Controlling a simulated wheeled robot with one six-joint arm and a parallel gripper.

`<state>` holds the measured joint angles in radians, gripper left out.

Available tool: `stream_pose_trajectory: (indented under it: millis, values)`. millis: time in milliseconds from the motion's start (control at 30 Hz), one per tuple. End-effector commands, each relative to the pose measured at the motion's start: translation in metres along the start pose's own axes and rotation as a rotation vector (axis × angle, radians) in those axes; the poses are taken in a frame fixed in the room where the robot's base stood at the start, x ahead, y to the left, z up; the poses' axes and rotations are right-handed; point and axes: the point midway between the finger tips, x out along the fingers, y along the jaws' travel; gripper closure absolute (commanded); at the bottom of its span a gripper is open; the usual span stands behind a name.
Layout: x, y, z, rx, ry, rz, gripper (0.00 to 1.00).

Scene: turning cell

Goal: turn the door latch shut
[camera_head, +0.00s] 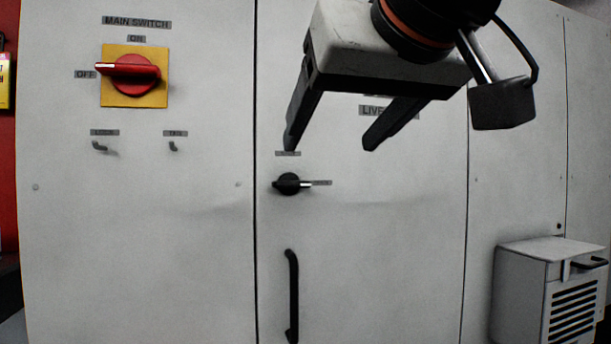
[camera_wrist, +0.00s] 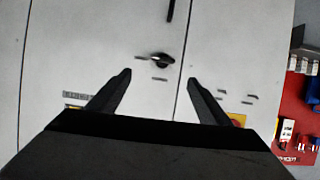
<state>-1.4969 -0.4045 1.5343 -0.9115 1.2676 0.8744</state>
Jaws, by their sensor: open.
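The door latch (camera_head: 289,184) is a small black knob with a bar lying level on the white cabinet door (camera_head: 380,260). Its pale tip points right, toward a small label (camera_head: 322,183). Another small label (camera_head: 287,153) sits above it; I cannot read either. My gripper (camera_head: 331,145) is open and empty, with its two black fingers apart in front of the door, above and to the right of the latch in the head view. In the wrist view the latch (camera_wrist: 161,59) shows beyond the gap between the fingertips (camera_wrist: 159,77), not touched.
A black door handle (camera_head: 292,297) stands below the latch. On the left panel are a red main switch (camera_head: 135,73) on a yellow plate, its tip toward OFF, and two small hooks (camera_head: 100,147). A vented grey box (camera_head: 545,290) juts out at lower right.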

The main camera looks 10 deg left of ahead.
Motion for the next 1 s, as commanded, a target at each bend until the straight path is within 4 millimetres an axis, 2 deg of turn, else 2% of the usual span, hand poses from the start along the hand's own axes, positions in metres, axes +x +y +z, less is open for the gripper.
stream_pose_trajectory:
  millis: [167,367,1000]
  values:
    - [-0.009,-0.010,-0.010,0.012,0.020,-0.019,0.28]
    - [0.000,-0.010,-0.010,0.014,0.021,-0.018,0.28]
    - [0.071,-0.011,-0.011,0.012,0.019,-0.015,0.28]
